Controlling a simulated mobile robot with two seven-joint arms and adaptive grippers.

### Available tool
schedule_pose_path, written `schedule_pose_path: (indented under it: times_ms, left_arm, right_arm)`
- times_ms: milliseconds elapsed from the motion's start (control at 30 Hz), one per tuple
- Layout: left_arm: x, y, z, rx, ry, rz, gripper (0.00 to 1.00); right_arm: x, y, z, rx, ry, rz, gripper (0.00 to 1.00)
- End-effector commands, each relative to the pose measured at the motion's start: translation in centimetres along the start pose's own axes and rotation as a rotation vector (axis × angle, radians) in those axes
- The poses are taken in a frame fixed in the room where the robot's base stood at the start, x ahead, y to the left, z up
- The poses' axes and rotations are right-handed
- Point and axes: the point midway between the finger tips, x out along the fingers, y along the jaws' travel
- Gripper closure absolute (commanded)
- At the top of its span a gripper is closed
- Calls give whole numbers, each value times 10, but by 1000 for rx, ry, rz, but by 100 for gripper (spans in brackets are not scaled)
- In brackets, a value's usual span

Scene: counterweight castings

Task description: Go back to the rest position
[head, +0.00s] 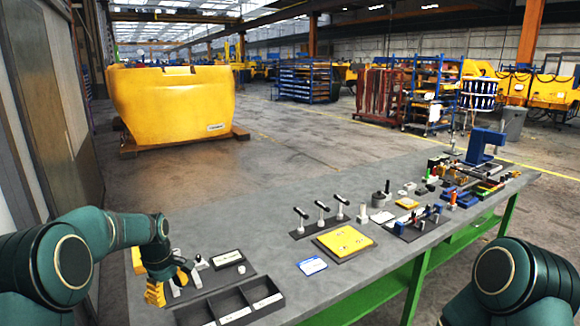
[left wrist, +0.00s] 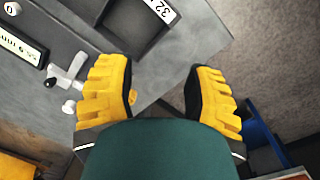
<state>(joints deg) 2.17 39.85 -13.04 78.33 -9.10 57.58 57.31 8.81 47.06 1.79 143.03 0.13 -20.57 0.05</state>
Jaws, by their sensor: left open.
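My left arm reaches in from the left in the head view. Its yellow-fingered left gripper (head: 168,286) is over the near left end of the grey bench (head: 300,220), beside a dark compartment tray (head: 240,304). In the left wrist view the two yellow fingers of the left gripper (left wrist: 160,88) stand wide apart with nothing held between them. A small orange thing shows on the surface behind them, too small to name. My right arm shows at the lower right of the head view, beyond the bench's front edge; its gripper is out of view.
A grey handled piece (left wrist: 66,76) lies near the left finger in the left wrist view. White-labelled plate (head: 228,259), black-handled plungers (head: 320,212), a yellow plate (head: 344,241) and a blue-white card (head: 312,266) lie along the bench.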

Motion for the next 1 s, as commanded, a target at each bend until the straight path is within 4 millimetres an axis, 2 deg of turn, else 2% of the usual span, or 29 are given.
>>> schedule_pose_path:
  times_ms: [33, 167, 200, 267, 400, 500, 600, 733, 833, 1000]
  left_arm:
    - [29, -2, 12, 49, -17, 6, 48]
    - [94, -9, 49, 200, -51, 50, 48]
    - [116, -14, 63, 252, -61, 66, 48]
    - [148, -22, 86, 331, -75, 95, 48]
    - [216, -52, 146, 513, -98, 162, 48]
    - [255, -82, 193, 645, -104, 211, 48]
    - [280, -115, 233, 761, -98, 254, 48]
    - [295, -149, 270, 877, -80, 292, 48]
    - [298, -166, 286, 931, -68, 308, 48]
    - [298, -174, 294, 962, -57, 318, 48]
  right_arm:
    - [8, 3, 1, 0, 0, 0, 53]
    - [21, 7, 3, -1, -1, 2, 53]
    - [25, 9, 4, -1, -2, 2, 53]
    - [32, 11, 6, -1, -4, 3, 53]
    - [50, 18, 9, -1, -7, 6, 53]
    - [63, 22, 12, -2, -9, 8, 53]
    - [74, 26, 14, -2, -12, 10, 53]
    - [84, 30, 16, -2, -13, 11, 53]
    - [88, 31, 16, -3, -14, 12, 53]
    - [89, 31, 17, -3, -14, 12, 53]
